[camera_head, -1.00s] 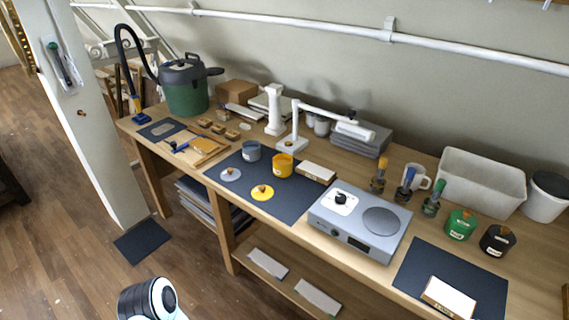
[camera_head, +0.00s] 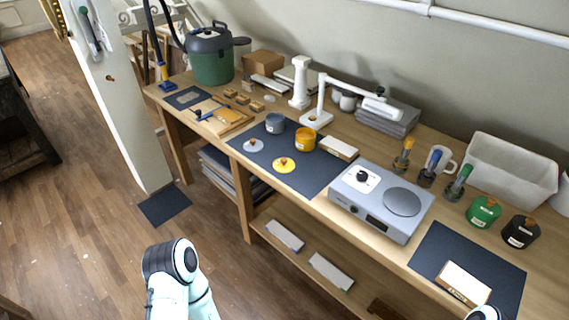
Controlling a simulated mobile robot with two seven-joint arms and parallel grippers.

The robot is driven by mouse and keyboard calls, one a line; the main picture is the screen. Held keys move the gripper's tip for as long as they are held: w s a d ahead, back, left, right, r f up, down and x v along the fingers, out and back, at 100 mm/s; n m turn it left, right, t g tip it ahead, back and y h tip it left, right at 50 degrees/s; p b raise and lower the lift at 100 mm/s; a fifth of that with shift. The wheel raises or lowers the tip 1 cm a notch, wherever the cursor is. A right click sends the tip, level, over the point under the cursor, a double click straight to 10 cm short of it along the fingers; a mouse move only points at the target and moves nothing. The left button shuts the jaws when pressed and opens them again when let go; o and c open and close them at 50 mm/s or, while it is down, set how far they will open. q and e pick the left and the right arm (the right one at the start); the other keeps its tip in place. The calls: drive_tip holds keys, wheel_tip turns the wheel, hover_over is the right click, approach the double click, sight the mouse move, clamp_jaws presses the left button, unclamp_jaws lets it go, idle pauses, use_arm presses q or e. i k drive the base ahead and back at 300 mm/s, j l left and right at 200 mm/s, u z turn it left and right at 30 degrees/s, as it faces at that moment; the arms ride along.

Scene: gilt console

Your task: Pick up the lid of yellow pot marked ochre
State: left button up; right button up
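The yellow pot (camera_head: 304,140) stands uncovered on the dark mat (camera_head: 307,182) in the middle of the workbench. Its yellow lid (camera_head: 284,165) lies flat on the same mat, in front of the pot and a little left, with a small brown knob on top. Any ochre marking is too small to read. Parts of my arms show at the lower edge, in front of the bench and well away from the lid. Neither gripper is in view.
A grey-blue pot (camera_head: 275,123) and its grey lid (camera_head: 253,145) sit left of the yellow ones. A pale block (camera_head: 339,148) and a hotplate (camera_head: 381,199) stand to the right. A white lamp (camera_head: 352,93) reaches over the bench behind. The mat's front part is clear.

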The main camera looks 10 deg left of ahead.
sight(283, 165)
drive_tip(key=z, duration=0.5)
drive_tip(key=j+z, duration=0.35)
drive_tip(key=i+j+z, duration=0.1)
drive_tip(key=j+z, duration=0.45)
drive_tip(key=z, duration=0.2)
drive_tip(key=j+z, duration=0.15)
drive_tip(key=j, duration=0.2)
drive_tip(key=k+j+z, duration=0.1)
drive_tip(key=j, duration=0.25)
drive_tip(key=k+j+z, duration=0.15)
drive_tip(key=j, duration=0.2)
